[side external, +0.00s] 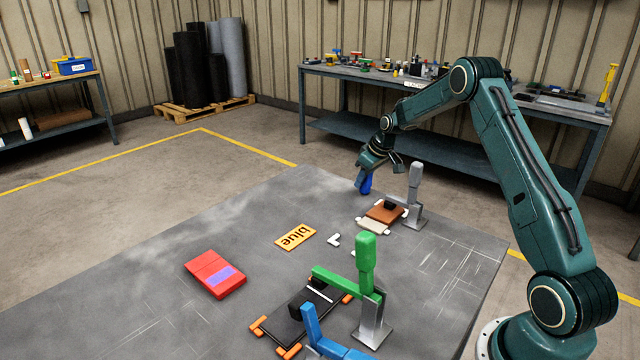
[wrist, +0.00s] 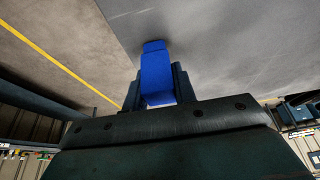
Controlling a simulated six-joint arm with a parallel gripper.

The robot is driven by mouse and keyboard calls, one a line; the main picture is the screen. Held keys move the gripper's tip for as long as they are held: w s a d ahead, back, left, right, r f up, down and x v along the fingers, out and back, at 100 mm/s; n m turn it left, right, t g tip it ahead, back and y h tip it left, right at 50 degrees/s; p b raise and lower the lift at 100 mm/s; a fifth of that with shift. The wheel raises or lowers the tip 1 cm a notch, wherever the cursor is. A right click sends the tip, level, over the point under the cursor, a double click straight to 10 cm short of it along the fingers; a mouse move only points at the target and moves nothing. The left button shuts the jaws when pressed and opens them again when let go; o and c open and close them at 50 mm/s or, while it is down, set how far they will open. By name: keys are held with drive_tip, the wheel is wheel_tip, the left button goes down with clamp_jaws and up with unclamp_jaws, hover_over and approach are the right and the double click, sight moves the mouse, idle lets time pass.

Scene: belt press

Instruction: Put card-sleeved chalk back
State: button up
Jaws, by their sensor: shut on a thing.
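My gripper (side external: 369,168) is over the far edge of the grey table, with its fingers pointing down. It is shut on a blue block-like piece (side external: 365,184). In the wrist view the blue piece (wrist: 156,72) sits between the two dark fingers and sticks out beyond their tips. I cannot tell from its look whether it is the card-sleeved chalk. Whether its lower end touches the table (side external: 130,265) is unclear. A small white angled piece (side external: 334,240) lies on the table, nearer the camera.
A grey-handled clamp (side external: 415,195) with a brown block (side external: 385,213) stands just right of my gripper. A green-handled clamp (side external: 366,265) and a blue lever (side external: 313,325) stand nearer. The table's left part is clear.

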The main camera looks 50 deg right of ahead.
drive_tip(key=shift+f, duration=0.1)
drive_tip(key=o, duration=1)
drive_tip(key=v, duration=1.2)
